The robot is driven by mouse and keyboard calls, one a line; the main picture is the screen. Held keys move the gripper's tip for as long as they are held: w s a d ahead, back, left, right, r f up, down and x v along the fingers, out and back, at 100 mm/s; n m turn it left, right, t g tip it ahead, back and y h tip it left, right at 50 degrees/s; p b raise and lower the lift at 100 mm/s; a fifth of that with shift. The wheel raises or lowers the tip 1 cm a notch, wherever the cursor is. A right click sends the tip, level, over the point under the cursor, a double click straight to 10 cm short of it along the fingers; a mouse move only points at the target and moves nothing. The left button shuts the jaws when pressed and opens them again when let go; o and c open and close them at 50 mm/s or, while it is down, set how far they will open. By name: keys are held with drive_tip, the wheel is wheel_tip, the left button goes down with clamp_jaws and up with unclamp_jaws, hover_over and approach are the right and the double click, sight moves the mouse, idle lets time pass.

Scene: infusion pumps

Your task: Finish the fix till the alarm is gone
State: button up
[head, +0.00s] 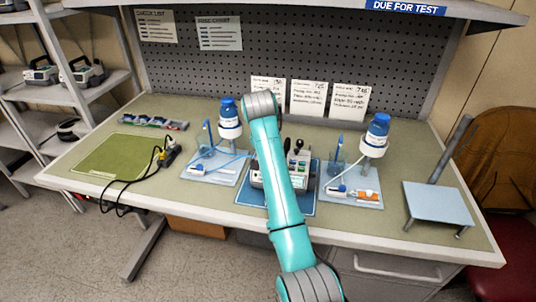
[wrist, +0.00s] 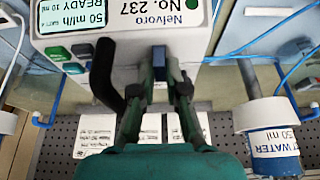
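The pump (wrist: 120,25) fills the top of the wrist view, upside down. Its label reads "Nelvoro No. 237", and its display (wrist: 82,22) reads "50 ml/h", "READY". A green dot shows near the label. Several coloured buttons (wrist: 76,68) and a black hooked part (wrist: 105,70) are on it. In the head view the pump (head: 299,160) stands on a blue mat (head: 250,196), partly hidden by my arm.
Cards (head: 308,98) stand behind.

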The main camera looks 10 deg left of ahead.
drive_tip(key=o, duration=0.3)
drive_tip(key=v, duration=0.7)
drive_tip(key=shift+r, duration=0.2)
drive_tip(key=shift+s, duration=0.2)
